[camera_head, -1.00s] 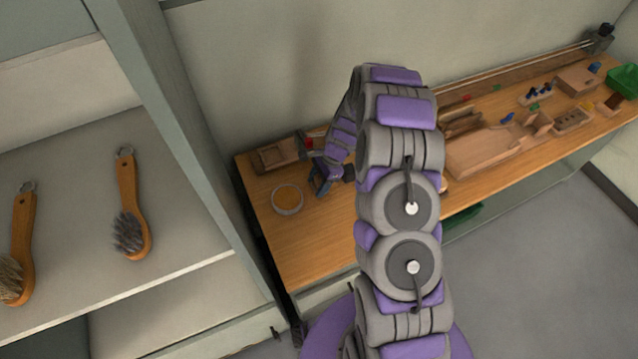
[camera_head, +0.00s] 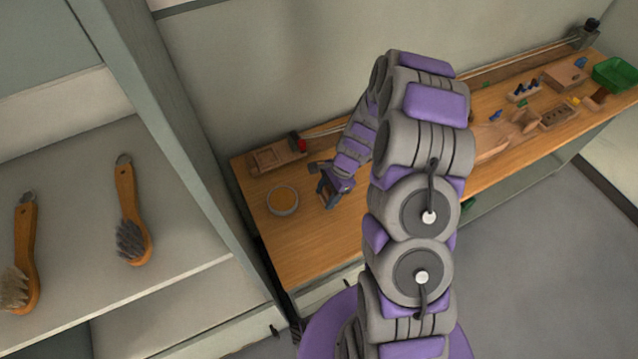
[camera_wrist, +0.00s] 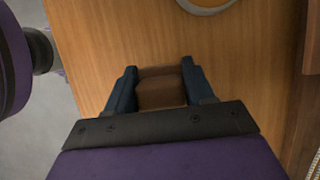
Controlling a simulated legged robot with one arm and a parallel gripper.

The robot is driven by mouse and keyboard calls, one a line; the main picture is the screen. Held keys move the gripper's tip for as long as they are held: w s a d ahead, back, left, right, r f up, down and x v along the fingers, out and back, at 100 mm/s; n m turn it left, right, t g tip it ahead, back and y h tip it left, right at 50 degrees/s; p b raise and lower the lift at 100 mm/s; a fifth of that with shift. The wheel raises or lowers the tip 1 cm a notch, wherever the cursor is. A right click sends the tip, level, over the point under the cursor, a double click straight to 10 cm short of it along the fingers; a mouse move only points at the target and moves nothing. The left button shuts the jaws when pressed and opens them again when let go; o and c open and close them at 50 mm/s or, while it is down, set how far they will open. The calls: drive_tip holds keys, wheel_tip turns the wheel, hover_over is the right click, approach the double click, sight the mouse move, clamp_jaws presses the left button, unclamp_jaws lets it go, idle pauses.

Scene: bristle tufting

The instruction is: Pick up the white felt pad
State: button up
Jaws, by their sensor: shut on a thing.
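My gripper (camera_head: 325,188) is over the left part of the workbench, just right of a round pale-rimmed dish. In the wrist view my gripper (camera_wrist: 159,82) is shut on a small brown block (camera_wrist: 160,94), which sits between its two dark fingers. I cannot make out a white felt pad in either view. The part of the bench behind my arm is hidden.
A wooden tray (camera_head: 275,156) stands at the back left. Wooden parts and a green bin (camera_head: 615,74) are at the right.

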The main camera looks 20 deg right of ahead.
drive_tip(key=shift+s+d+r+p, duration=0.2)
drive_tip(key=shift+s+d, duration=0.25)
drive_tip(key=shift+s, duration=0.85)
drive_tip(key=shift+s+d+r+p, duration=0.15)
drive_tip(key=shift+s+d, duration=0.35)
drive_tip(key=shift+s, duration=0.8)
drive_tip(key=shift+s+d+r+p, duration=0.15)
drive_tip(key=shift+s+d, duration=0.3)
drive_tip(key=shift+s, duration=0.85)
drive_tip(key=shift+f, duration=0.1)
